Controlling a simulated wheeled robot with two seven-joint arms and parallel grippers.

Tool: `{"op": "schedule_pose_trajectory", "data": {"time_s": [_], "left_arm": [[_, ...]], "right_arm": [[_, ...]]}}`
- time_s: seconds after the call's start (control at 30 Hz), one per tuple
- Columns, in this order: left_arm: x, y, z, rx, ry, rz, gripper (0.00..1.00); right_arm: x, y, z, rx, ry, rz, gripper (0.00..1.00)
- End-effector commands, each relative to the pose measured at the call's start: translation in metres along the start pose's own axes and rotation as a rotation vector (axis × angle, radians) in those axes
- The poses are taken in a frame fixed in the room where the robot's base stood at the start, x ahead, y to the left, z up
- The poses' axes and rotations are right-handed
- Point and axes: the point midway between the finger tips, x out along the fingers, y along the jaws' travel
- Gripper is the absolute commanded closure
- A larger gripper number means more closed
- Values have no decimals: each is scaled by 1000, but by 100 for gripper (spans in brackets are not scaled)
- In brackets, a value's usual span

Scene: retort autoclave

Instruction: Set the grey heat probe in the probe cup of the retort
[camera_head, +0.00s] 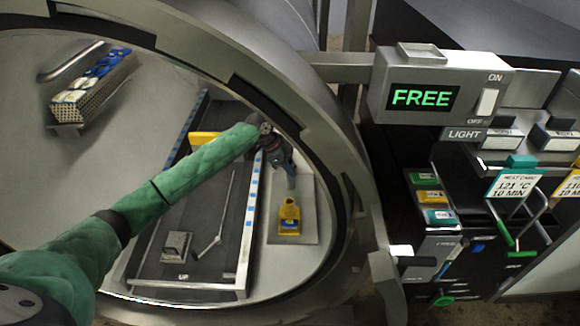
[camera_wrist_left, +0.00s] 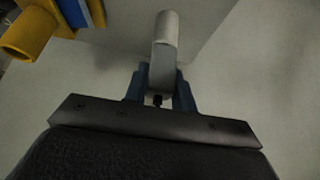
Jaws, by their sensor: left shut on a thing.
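My left gripper (camera_head: 284,162) is inside the round retort opening and shut on the grey heat probe (camera_head: 291,183). In the left wrist view the pale probe (camera_wrist_left: 165,40) sticks out from between the blue fingers (camera_wrist_left: 160,95). The yellow probe cup (camera_head: 289,217) stands on a grey plate, just below the probe in the head view. The probe looks apart from the cup. In the left wrist view the cup (camera_wrist_left: 28,32) is at the upper left, off to the side of the probe tip. My right gripper is not in view.
The retort's metal rim (camera_head: 335,130) curves close around my green-sleeved arm. A dark tray (camera_head: 150,250) with a rod and a small grey block (camera_head: 177,245) lies left of the cup. A perforated basket (camera_head: 92,95) holds pouches at upper left. A control box (camera_head: 440,85) reads FREE.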

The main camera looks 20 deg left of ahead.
Motion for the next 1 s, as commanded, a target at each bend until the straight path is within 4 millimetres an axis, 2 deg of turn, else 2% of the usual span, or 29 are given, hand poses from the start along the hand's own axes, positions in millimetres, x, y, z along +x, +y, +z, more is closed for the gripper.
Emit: {"op": "schedule_pose_trajectory", "data": {"time_s": [0.43,0.47,0.53,0.6,1.0], "left_arm": [[2,0,1,0,0,0,100],[2,0,1,0,0,0,72],[2,0,1,0,0,0,59],[2,0,1,0,0,0,49],[2,0,1,0,0,0,49]], "right_arm": [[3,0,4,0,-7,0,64],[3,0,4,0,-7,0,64],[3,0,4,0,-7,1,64],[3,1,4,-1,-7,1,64],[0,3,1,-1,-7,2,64]]}}
